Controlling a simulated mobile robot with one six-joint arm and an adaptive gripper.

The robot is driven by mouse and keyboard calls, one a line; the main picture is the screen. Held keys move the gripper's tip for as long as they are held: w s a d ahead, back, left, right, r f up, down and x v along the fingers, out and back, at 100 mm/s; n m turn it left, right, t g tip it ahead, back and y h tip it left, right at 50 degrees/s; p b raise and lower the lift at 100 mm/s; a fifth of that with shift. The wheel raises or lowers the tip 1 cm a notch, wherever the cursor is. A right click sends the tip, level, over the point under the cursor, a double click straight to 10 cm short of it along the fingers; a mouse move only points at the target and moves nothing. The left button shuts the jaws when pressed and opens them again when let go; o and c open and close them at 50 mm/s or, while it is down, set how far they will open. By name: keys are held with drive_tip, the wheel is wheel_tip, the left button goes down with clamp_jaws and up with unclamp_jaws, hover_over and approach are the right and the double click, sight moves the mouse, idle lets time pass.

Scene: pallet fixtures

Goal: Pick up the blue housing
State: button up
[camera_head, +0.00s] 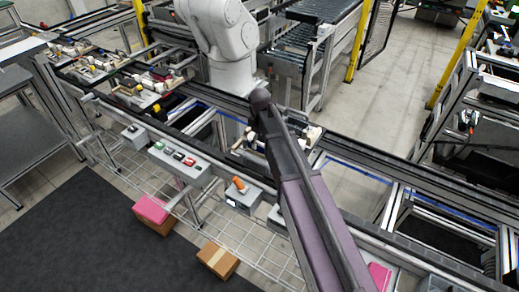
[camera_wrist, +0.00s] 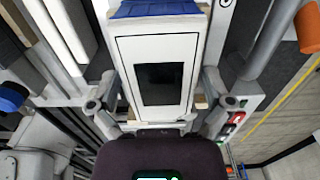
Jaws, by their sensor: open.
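In the wrist view a blue part (camera_wrist: 158,9), likely the blue housing, shows at the top edge and is cut off by the frame. Below it in the picture is a white block (camera_wrist: 186,45) with a dark rectangular face. My gripper (camera_wrist: 160,88) is open, with one finger on each side of the white block. I cannot tell whether the fingers touch it. In the head view my arm covers the gripper, and the blue housing cannot be made out.
A conveyor frame (camera_head: 365,172) runs under my arm. A grey button box (camera_head: 180,163) and an orange-knobbed box (camera_head: 242,197) sit along its front. Fixtures with small parts (camera_head: 150,85) stand at the left. A white robot arm (camera_head: 228,45) stands behind; cartons (camera_head: 218,261) lie below.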

drive_tip(key=shift+f+b, duration=0.3)
drive_tip(key=shift+f, duration=0.25)
drive_tip(key=shift+c, duration=0.2)
drive_tip(key=c, duration=1)
